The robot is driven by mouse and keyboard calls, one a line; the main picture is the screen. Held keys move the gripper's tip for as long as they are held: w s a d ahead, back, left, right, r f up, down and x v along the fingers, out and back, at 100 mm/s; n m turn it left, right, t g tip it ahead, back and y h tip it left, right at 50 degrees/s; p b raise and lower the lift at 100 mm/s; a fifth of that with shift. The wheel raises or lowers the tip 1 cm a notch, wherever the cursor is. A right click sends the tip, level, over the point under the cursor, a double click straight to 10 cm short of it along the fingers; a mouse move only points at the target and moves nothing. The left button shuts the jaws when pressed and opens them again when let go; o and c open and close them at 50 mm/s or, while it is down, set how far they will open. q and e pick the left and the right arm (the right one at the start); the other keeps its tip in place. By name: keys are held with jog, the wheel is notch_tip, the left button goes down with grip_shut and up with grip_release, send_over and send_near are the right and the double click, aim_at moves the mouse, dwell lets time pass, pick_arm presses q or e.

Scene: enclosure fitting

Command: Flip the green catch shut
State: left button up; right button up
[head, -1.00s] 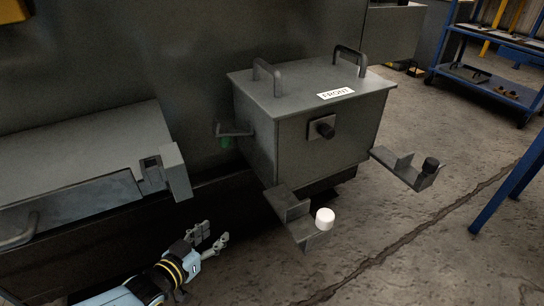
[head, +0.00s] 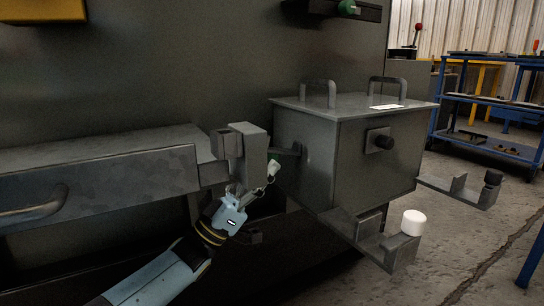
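The grey enclosure box (head: 345,160) has a dark front knob (head: 383,142), two top handles and several side brackets. A small bit of green, seemingly the green catch (head: 275,158), shows under the bracket on the box's left side. Most of it is hidden, so I cannot tell its position. My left gripper (head: 254,184) is raised just left of the box, fingers apart and nothing visible between them. Its light right fingertip is at or just in front of the green bit; contact is unclear. My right gripper is not in view.
A bracket with a white cap (head: 413,222) juts out at the box's front. A green knob (head: 347,7) sits higher up.

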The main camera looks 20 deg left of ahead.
aim_at(272, 148)
pick_arm(q)
jog(key=shift+x, duration=1.8)
grip_shut()
